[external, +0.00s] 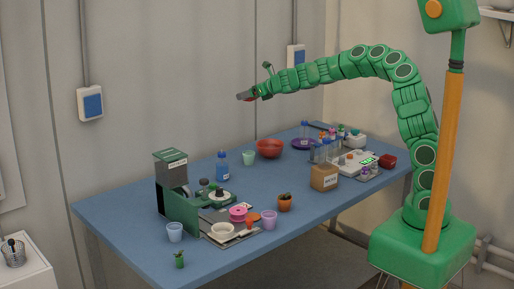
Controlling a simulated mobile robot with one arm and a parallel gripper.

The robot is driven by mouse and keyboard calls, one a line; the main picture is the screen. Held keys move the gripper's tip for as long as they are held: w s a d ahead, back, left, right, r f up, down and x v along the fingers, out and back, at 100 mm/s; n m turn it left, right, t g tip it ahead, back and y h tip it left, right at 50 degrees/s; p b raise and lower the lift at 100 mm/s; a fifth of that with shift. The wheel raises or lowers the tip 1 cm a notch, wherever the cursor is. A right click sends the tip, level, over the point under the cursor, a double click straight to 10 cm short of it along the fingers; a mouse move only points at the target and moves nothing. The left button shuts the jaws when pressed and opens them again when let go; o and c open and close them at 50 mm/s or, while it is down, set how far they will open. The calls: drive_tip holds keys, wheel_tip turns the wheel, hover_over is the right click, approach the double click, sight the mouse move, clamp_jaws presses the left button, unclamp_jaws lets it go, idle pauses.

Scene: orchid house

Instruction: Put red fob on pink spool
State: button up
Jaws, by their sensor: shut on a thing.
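My gripper (246,96) is at the end of my green arm, high above the far part of the blue table. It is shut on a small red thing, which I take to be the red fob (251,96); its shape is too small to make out. The pink spool (238,214) sits on the grey tray near the front of the table, beside the green machine. The spool is well below my gripper and apart from it.
Around the spool stand a white bowl (222,232), a purple cup (269,220), an orange pot (285,202) and the tall green machine (172,190). A blue bottle (222,168) and a red bowl (269,148) are farther back. The table (325,207) has bare room at front right.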

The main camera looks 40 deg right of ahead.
drive_tip(key=shift+s+d+r+m+h, duration=0.1)
drive_tip(key=shift+d+r+m+h, duration=0.35)
drive_tip(key=shift+d+h, duration=0.2)
drive_tip(key=shift+s+d+r+m+h, duration=0.1)
drive_tip(key=shift+d+r+m+h, duration=0.2)
drive_tip(key=shift+d+m+h, duration=0.35)
drive_tip(key=shift+s+d+r+m+h, duration=0.1)
drive_tip(key=shift+d+r+m+h, duration=0.35)
drive_tip(key=shift+d, duration=0.25)
drive_tip(key=shift+f, duration=0.1)
wheel_tip(320, 180, down, 6)
drive_tip(key=s+a+n+y, duration=0.1)
drive_tip(key=a+n+y, duration=0.2)
drive_tip(key=n+y, duration=0.1)
drive_tip(key=n+g+y, duration=0.8)
drive_tip(key=n+y, duration=0.1)
drive_tip(key=n, duration=0.1)
hover_over(274, 180)
wheel_tip(274, 180, down, 15)
drive_tip(key=shift+m+h, duration=0.25)
drive_tip(key=shift+s+a+f, duration=0.1)
drive_tip(key=shift+f, duration=2.2)
drive_tip(key=shift+s+a+f, duration=0.1)
drive_tip(key=shift+f, duration=2.2)
drive_tip(key=o, duration=0.9)
drive_tip(key=shift+f, duration=0.1)
drive_tip(key=shift+d, duration=0.1)
